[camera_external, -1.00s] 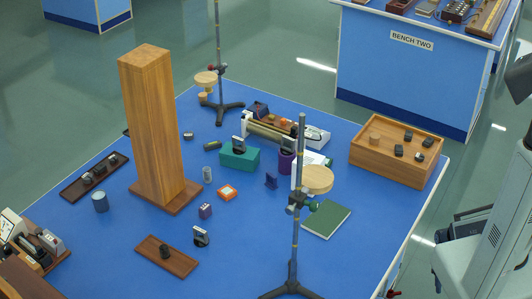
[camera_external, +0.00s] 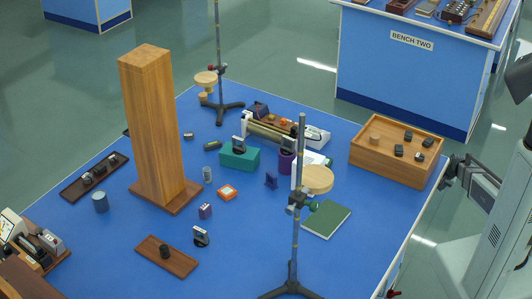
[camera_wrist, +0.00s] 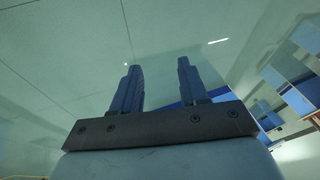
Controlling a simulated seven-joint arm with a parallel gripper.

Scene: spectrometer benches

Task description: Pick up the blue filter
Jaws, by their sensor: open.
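Several small dark-framed upright pieces are on the blue bench in the external view. One (camera_external: 201,236) stands on the bench top near the front, one (camera_external: 239,145) is on a teal block (camera_external: 239,159), and one (camera_external: 287,143) is on a purple cylinder (camera_external: 286,163). Their pane colours are too small to tell, so I cannot say which is the blue filter. A small navy piece (camera_external: 271,181) stands right of the teal block. My gripper (camera_external: 449,171) is at the right, beside the bench edge and far from these pieces. In the wrist view its two fingers (camera_wrist: 160,73) are apart and empty.
A tall wooden column (camera_external: 153,125) stands at left. Stands rise at the back (camera_external: 218,60) and front (camera_external: 297,240). A wooden tray (camera_external: 392,172) with small items lies near my gripper. A green book (camera_external: 327,219) lies flat.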

